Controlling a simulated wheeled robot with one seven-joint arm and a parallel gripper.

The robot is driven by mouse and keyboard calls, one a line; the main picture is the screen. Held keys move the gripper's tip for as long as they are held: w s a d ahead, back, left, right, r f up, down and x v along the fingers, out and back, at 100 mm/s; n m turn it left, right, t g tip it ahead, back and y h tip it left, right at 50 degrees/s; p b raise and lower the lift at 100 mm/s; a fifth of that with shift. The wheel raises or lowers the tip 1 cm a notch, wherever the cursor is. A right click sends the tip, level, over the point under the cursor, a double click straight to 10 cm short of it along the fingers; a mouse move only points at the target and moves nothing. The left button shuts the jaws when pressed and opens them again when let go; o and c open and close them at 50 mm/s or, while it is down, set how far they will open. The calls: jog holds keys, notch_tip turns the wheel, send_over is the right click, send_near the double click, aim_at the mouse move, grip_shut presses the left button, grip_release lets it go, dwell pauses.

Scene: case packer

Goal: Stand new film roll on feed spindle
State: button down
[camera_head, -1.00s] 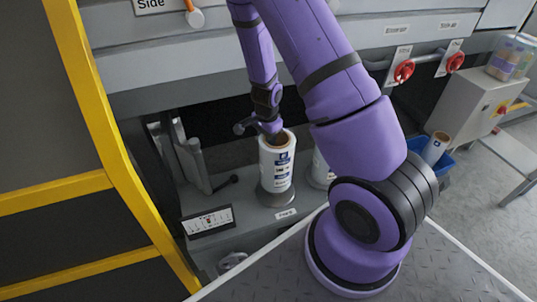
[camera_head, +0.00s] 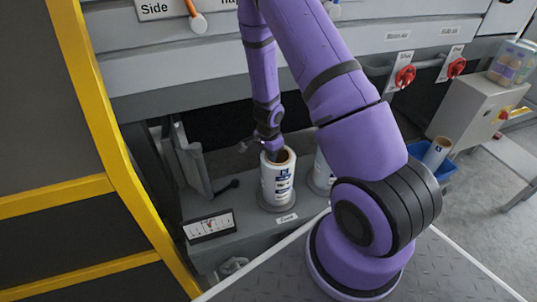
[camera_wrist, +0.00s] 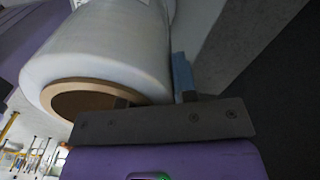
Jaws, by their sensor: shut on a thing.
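The new film roll (camera_head: 278,183) is white with blue and dark print and a brown cardboard core. It stands upright on or just above the round plate of the feed spindle (camera_head: 264,207); a small gap cannot be ruled out. The spindle's post is hidden inside the roll. My gripper (camera_head: 273,154) is at the roll's top rim, shut on its wall. In the wrist view, the roll (camera_wrist: 100,45) fills the upper left with its core opening facing me. One finger goes into the core and a blue-padded finger (camera_wrist: 183,77) lies along the outside.
A second white roll (camera_head: 323,172) stands just right, partly behind my arm. A blue bin (camera_head: 447,170) with another roll (camera_head: 437,150) is farther right. A yellow frame (camera_head: 103,130) stands left, with a grey upright bracket (camera_head: 190,160) near the spindle. Machine panels hang above.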

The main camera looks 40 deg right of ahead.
jog(key=c, duration=0.9)
grip_release()
notch_tip(320, 180, up, 12)
jog(key=shift+f, duration=0.1)
jog(key=shift+a+r, duration=0.15)
jog(key=shift+r, duration=0.2)
jog(key=s+a+r+n+t+y, duration=0.1)
jog(key=s+a+r+n, duration=0.15)
jog(key=r, duration=0.45)
jog(key=s+a+r+n+t+y, duration=0.1)
jog(key=a+r+n, duration=0.2)
jog(key=r, duration=0.4)
jog(key=s+a+r+n+y, duration=0.1)
jog(key=s+a+r+n, duration=0.15)
jog(key=r, duration=0.55)
jog(key=s+a+r+n+t+h, duration=0.1)
jog(key=s+r+n, duration=0.3)
jog(key=s+r, duration=0.2)
jog(key=s+a+r+n+t+h, duration=0.1)
jog(key=s+r+n+t+h, duration=0.1)
jog(key=s+r+n, duration=0.2)
jog(key=s+r, duration=0.3)
jog(key=s, duration=0.4)
jog(key=shift+n, duration=0.4)
jog(key=shift+s, duration=0.1)
